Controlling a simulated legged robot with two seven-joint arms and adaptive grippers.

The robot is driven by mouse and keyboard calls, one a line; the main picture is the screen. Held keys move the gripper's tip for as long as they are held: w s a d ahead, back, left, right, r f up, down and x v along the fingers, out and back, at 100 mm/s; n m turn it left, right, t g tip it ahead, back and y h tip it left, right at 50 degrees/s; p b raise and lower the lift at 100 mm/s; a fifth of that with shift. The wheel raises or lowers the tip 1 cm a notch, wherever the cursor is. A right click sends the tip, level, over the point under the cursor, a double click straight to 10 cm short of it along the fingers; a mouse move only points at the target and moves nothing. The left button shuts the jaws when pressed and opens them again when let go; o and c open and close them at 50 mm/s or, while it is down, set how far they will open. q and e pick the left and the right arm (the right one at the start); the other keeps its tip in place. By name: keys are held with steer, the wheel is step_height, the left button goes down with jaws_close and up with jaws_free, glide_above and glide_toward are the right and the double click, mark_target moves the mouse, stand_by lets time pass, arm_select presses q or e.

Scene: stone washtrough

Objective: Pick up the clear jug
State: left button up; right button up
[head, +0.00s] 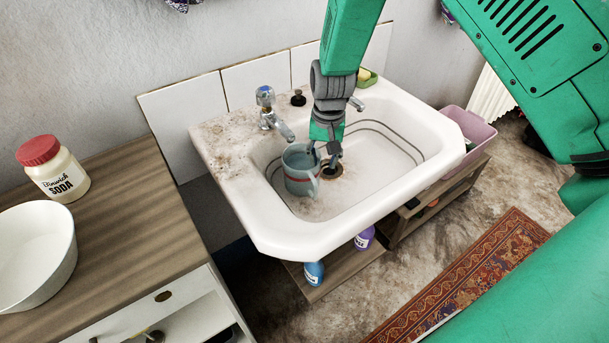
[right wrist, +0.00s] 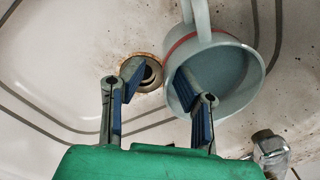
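The jug (head: 301,181), greyish and see-through with a red band, stands in the sink basin below the tap. In the right wrist view the jug (right wrist: 228,72) shows its open mouth, with its handle toward the top of the picture. My right gripper (head: 322,156) is at the jug's right side in the head view. In the right wrist view the gripper (right wrist: 158,78) is open, one finger over the jug's mouth and the other outside its wall, near the drain. I cannot tell how deep the fingers reach. My left gripper is not in view.
The white sink (head: 390,190) has a tap (head: 268,110) close behind the jug and a drain (head: 332,171) beside it. A wooden counter (head: 130,215) at left holds a soda jar (head: 52,170) and a white bowl (head: 35,255). A pink tub (head: 474,135) stands at right.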

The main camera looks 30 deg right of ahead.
mark_target(316, 170)
step_height(316, 170, down, 3)
steer(key=shift+a+r, duration=0.1)
steer(key=shift+a+f+b, duration=0.3)
steer(key=shift+a+f, duration=0.4)
steer(key=shift+f, duration=0.1)
steer(key=shift+a, duration=0.35)
steer(key=shift+d, duration=0.4)
steer(key=c, duration=0.5)
steer(key=shift+d+f, duration=0.15)
steer(key=shift+d, duration=0.1)
jaws_close()
steer(key=shift+d, duration=0.2)
steer(key=shift+a, duration=0.35)
steer(key=shift+w+a+r, duration=0.1)
steer(key=shift+a+r, duration=0.1)
steer(key=shift+r, duration=0.5)
steer(key=s, duration=0.2)
steer(key=s+d, duration=0.1)
steer(key=s, duration=0.2)
steer(key=s+p, duration=0.1)
steer(key=s, duration=0.2)
steer(key=shift+d+r, duration=0.15)
steer(key=shift+r, duration=0.15)
arm_select(q)
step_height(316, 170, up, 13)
steer(key=p, duration=1.3)
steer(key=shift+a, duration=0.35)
arm_select(e)
step_height(316, 170, up, 23)
